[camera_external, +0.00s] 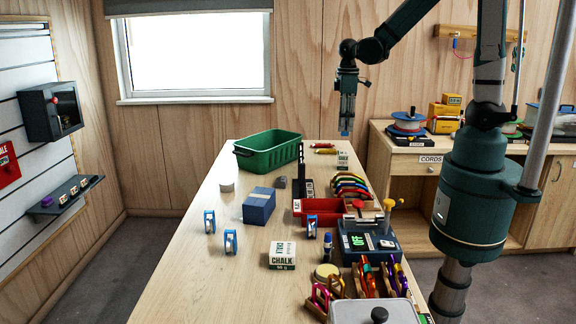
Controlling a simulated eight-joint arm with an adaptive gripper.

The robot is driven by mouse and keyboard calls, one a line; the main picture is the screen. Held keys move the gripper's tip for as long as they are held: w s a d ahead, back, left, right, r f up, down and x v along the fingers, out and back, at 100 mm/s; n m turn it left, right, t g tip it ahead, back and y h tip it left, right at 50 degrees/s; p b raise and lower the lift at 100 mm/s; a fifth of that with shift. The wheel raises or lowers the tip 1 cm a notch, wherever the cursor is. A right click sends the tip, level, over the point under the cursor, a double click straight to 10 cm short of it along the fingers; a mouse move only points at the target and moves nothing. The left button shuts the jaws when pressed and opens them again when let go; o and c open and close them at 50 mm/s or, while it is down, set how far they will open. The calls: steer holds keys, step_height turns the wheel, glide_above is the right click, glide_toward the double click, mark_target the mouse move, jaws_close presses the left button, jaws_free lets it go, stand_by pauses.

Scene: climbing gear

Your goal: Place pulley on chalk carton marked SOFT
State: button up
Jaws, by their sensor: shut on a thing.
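My gripper (346,122) points down above the far right part of the table. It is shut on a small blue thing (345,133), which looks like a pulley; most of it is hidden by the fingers. A small white-and-green carton (343,160) stands below it near the far right edge, its marking too small to read. I cannot tell the exact gap between them. A larger-looking white-and-green chalk carton (282,256) stands nearer the camera, with CHALK readable. Blue-and-white pulleys stand on the table at left (209,222), left front (230,242) and centre (311,227).
A green crate (268,153) stands at the far left of the table (185,270). A blue box (259,206) stands mid-table. A red tray (322,211), a dark upright rack (301,170), a row of coloured carabiners (351,185) and a scale-like device (368,241) crowd the right side.

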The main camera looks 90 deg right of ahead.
steer(key=shift+f, duration=1.65)
steer(key=shift+f, duration=0.1)
steer(key=shift+f, duration=2)
steer(key=shift+f, duration=0.2)
steer(key=o, duration=0.9)
steer(key=shift+o, duration=0.2)
steer(key=shift+r, duration=0.25)
steer(key=shift+r, duration=6)
